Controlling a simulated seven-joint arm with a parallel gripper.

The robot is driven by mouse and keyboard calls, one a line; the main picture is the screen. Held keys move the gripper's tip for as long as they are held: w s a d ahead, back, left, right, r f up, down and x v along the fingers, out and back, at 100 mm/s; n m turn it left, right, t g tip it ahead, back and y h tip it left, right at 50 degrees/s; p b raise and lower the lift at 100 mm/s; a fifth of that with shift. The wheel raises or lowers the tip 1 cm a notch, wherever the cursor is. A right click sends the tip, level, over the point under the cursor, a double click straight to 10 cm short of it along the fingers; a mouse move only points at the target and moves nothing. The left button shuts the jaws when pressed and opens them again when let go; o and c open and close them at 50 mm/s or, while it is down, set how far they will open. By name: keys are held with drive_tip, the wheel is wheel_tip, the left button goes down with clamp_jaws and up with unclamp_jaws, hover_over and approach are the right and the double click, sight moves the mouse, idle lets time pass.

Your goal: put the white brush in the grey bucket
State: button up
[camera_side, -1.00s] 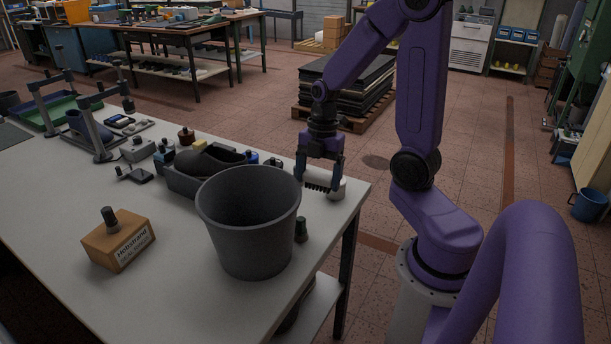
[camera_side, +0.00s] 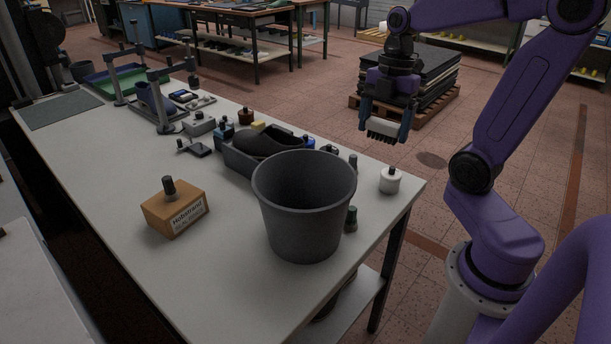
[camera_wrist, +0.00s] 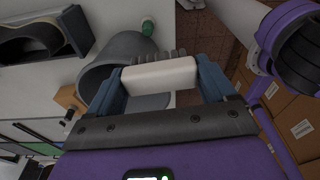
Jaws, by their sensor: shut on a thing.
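The white brush (camera_side: 383,126), with dark bristles pointing down, is held up in the air by my gripper (camera_side: 386,122), near the table's right end. In the wrist view my gripper (camera_wrist: 162,82) is shut across the white brush (camera_wrist: 160,75), one blue-grey finger at each end. The grey bucket (camera_side: 304,215) stands upright on the table, to the left of and lower than the brush in the side view; the visible part of its inside looks empty. In the wrist view the grey bucket (camera_wrist: 120,52) shows behind the brush, partly hidden by it and the left finger.
A white jar (camera_side: 390,181) and a small dark green bottle (camera_side: 351,219) stand to the bucket's right. The air between brush and bucket looks clear.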

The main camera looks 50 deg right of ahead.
drive_tip(key=w+a+m, duration=0.1)
drive_tip(key=w+a, duration=0.4)
drive_tip(key=a, duration=0.3)
drive_tip(key=w+a, duration=0.4)
drive_tip(key=a, duration=0.5)
wheel_tip(320, 180, down, 18)
drive_tip(key=shift+w+f, duration=0.15)
drive_tip(key=shift+f, duration=2.55)
drive_tip(key=shift+f, duration=0.15)
drive_tip(key=o, duration=1)
drive_tip(key=shift+a, duration=0.1)
drive_tip(key=shift+c, duration=0.2)
